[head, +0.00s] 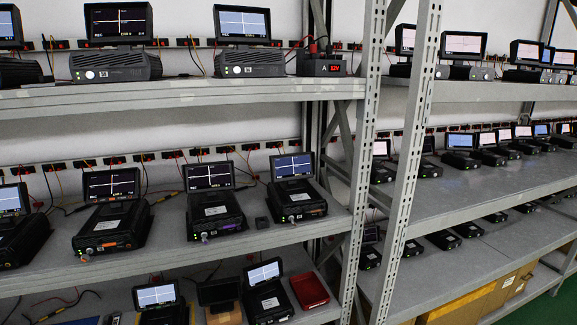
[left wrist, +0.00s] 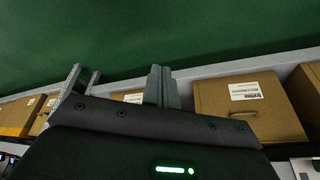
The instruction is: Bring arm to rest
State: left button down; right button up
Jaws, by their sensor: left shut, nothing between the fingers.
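My left gripper (left wrist: 161,72) shows in the left wrist view, its grey fingers together with nothing between them. It points toward a green floor (left wrist: 120,40), with cardboard boxes behind and to both sides of it. No arm or gripper of mine shows in the head view. My right gripper is in neither view.
Metal racks with an upper shelf (head: 180,94) and a middle shelf (head: 250,242) hold several black testers with lit screens. A cardboard box (left wrist: 245,105) shows in the left wrist view.

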pick_arm(q)
jog(key=s+d+f+g, duration=0.1)
jog(key=s+f, duration=0.1)
jog(key=s, duration=0.5)
jog(key=s+d+f+g+b, duration=0.1)
jog(key=s+f, duration=0.2)
jog(key=s, duration=0.4)
jog(key=s+d+f+g, duration=0.1)
jog(key=s+f, duration=0.2)
jog(key=s, duration=0.4)
jog(key=shift+d+y, duration=0.2)
jog(key=shift+y, duration=0.1)
jog(key=shift+w, duration=0.1)
